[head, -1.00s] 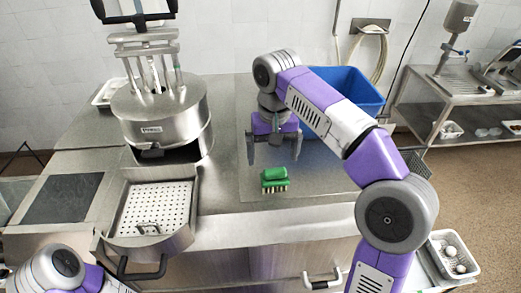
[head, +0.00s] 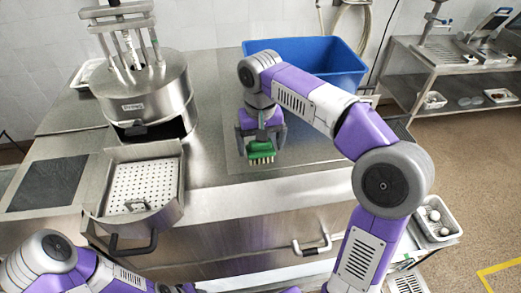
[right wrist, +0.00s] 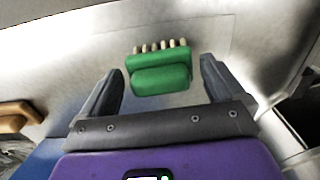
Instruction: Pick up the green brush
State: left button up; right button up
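The green brush (head: 260,148) has pale bristles and lies on the steel worktop. My right gripper (head: 262,146) is at the brush in the head view, with its fingers on either side of it. In the right wrist view the brush (right wrist: 160,72) lies between and slightly beyond the open fingertips of my right gripper (right wrist: 162,78), with a gap on each side. The bristles point away from the gripper. My left arm shows at the lower left of the head view, but its gripper's fingers cannot be made out.
A blue bin (head: 330,66) stands behind my right arm. A steel machine (head: 147,103) with a perforated tray (head: 112,160) stands to the left. The steel worktop (head: 215,150) is clear between the tray and the brush. A shelf stands at the far right.

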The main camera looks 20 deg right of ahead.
jog(key=c, duration=0.8)
notch_tip(320, 180, up, 10)
jog(key=shift+p, duration=0.75)
jog(key=shift+c, duration=0.2)
jog(key=o, duration=0.4)
jog(key=shift+c, duration=1.3)
